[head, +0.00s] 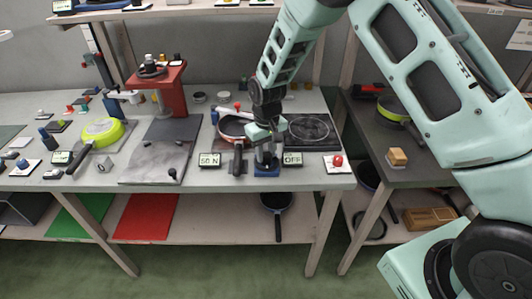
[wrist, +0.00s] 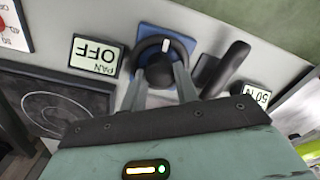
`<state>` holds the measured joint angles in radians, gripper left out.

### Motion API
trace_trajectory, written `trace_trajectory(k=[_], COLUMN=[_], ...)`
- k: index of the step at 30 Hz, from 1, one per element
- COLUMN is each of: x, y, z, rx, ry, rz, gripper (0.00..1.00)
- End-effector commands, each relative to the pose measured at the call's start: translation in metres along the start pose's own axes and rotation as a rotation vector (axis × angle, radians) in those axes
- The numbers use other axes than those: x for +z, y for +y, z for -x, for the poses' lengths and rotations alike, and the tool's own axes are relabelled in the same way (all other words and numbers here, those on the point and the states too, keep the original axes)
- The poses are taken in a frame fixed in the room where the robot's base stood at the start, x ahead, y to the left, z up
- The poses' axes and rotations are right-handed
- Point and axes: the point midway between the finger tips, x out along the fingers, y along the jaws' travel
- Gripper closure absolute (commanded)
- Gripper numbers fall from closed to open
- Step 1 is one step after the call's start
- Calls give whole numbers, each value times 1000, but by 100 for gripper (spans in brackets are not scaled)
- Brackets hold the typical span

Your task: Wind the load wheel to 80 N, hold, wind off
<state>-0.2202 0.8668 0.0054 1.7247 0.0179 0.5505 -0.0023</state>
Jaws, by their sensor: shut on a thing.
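A black round wheel (wrist: 161,47) with a white mark sits on a blue base plate (wrist: 183,34), which also shows at the bench's front edge in the head view (head: 267,172). I take it for the load wheel. My gripper (wrist: 160,78) is shut on this wheel, a finger on either side; in the head view my gripper (head: 266,158) comes down on it from above and hides most of it. A display (head: 210,160) left of it reads 50 N; it also shows in the wrist view (wrist: 257,95).
A second display (wrist: 96,55) reads PAN OFF. A pan (head: 234,124) with a dark handle (head: 238,160) lies left of my gripper, and a dark hob (head: 310,130) lies to the right. A red stand (head: 172,95) rises farther left.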

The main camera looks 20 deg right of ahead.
Motion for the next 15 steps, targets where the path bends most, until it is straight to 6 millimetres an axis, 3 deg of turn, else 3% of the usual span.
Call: trace_trajectory(k=[15], x=[-1], y=[0], z=[2], rx=[0], ry=[10], rz=[-470], gripper=[93])
